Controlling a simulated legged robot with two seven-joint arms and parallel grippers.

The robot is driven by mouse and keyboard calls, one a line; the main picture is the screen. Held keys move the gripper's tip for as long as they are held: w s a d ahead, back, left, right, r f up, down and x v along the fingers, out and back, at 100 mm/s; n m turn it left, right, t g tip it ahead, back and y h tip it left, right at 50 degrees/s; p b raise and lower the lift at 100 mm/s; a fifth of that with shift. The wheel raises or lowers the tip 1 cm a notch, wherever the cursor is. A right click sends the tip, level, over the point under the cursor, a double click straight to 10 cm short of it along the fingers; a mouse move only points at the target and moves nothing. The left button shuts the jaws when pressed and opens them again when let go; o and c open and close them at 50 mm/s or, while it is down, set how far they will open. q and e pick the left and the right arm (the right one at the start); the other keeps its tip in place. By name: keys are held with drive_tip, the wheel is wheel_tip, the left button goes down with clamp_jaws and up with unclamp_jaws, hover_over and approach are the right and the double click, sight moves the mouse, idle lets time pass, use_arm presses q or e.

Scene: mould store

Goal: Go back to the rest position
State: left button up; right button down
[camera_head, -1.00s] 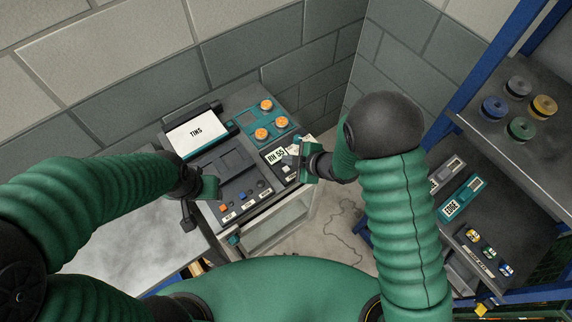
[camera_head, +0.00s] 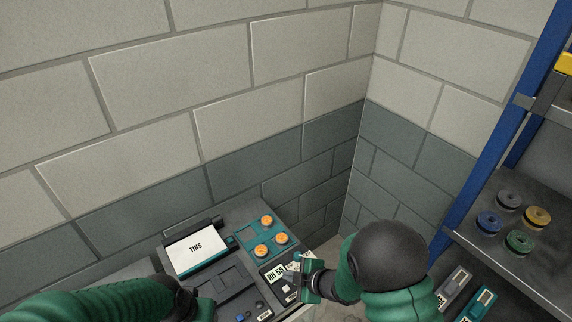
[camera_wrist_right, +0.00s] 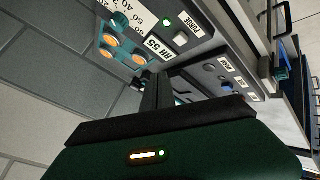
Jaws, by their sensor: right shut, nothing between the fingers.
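My right gripper (camera_head: 304,283) is at the right edge of the machine, close to the "RH 55" display (camera_head: 275,274). In the right wrist view my right gripper (camera_wrist_right: 156,92) has its dark fingers together with nothing between them, and the "RH 55" label (camera_wrist_right: 153,47) is just beyond. My left arm (camera_head: 110,300) comes in low at the left. Only part of my left gripper (camera_head: 206,308) shows at the bottom edge, beside the machine, and its fingers cannot be made out.
The machine's teal panel (camera_head: 267,238) carries orange knobs, beside a "TINS" screen (camera_head: 195,248). A shelf (camera_head: 485,243) with several coloured discs stands at the right on a blue frame (camera_head: 500,130). Block walls close the corner behind.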

drive_tip(key=d+r+m+h+b, duration=0.2)
drive_tip(key=d+m+h+b, duration=0.25)
drive_tip(key=d+m, duration=0.55)
drive_tip(key=s+d+r+m+g+h+b, duration=0.1)
drive_tip(key=s+d+m, duration=0.3)
drive_tip(key=s, duration=0.4)
drive_tip(key=s+d+r+m+g+h+b, duration=0.1)
drive_tip(key=s+d+m, duration=0.3)
drive_tip(key=s, duration=0.4)
drive_tip(key=shift+s+d+g, duration=0.15)
drive_tip(key=shift+d+g, duration=0.05)
drive_tip(key=shift+g, duration=0.6)
drive_tip(key=shift+d, duration=0.15)
